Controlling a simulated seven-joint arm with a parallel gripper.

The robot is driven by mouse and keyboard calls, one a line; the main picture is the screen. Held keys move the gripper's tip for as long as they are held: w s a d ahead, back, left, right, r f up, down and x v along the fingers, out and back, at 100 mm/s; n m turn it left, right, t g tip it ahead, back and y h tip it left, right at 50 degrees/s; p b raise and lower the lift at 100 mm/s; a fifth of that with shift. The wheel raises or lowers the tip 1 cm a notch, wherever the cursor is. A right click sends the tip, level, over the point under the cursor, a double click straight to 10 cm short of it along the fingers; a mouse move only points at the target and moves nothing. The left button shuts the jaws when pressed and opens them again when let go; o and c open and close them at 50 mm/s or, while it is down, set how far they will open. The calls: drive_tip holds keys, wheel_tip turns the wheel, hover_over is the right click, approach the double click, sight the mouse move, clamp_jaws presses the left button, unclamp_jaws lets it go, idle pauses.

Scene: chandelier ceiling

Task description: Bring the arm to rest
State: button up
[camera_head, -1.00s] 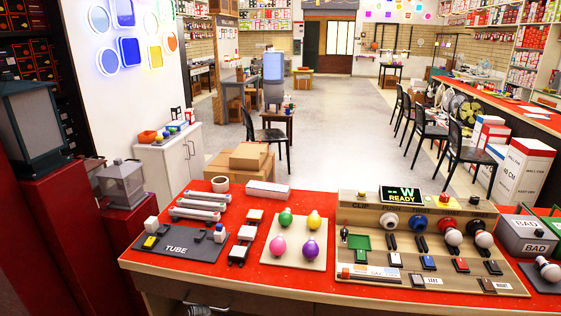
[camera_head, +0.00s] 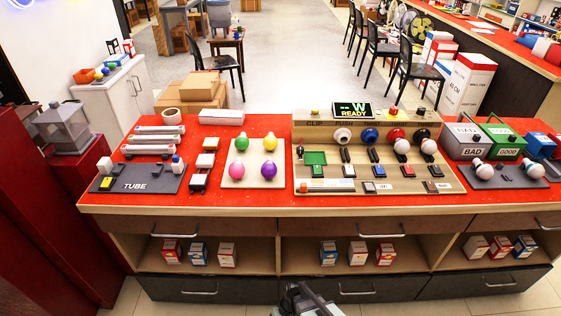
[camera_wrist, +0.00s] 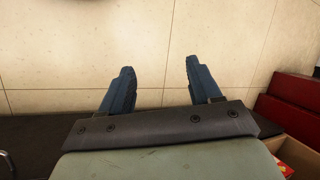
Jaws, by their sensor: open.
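My gripper (camera_wrist: 158,80) shows in the wrist view with its two dark fingers spread apart and nothing between them. Beyond the fingers is bare pale floor tile. In the head view the end of my arm shows at the bottom middle, in front of the counter's drawers and below its top. The fingertips cannot be made out clearly there. My arm appears apart from the objects on the counter.
The red-topped counter (camera_head: 262,199) holds a tube board (camera_head: 150,186), a bulb tray (camera_head: 253,184), a test panel (camera_head: 400,186) reading "READY", and BAD (camera_head: 468,150) and GOOD (camera_head: 508,153) boxes. Small cartons stand on open shelves below. Floor in front is clear.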

drive_tip(key=s+d+r+m+g+h, duration=0.2)
drive_tip(key=s+d+m+g+h, duration=0.1)
drive_tip(key=s+d, duration=1.1)
drive_tip(key=d+m, duration=0.1)
drive_tip(key=d, duration=0.2)
drive_tip(key=shift+d, duration=0.3)
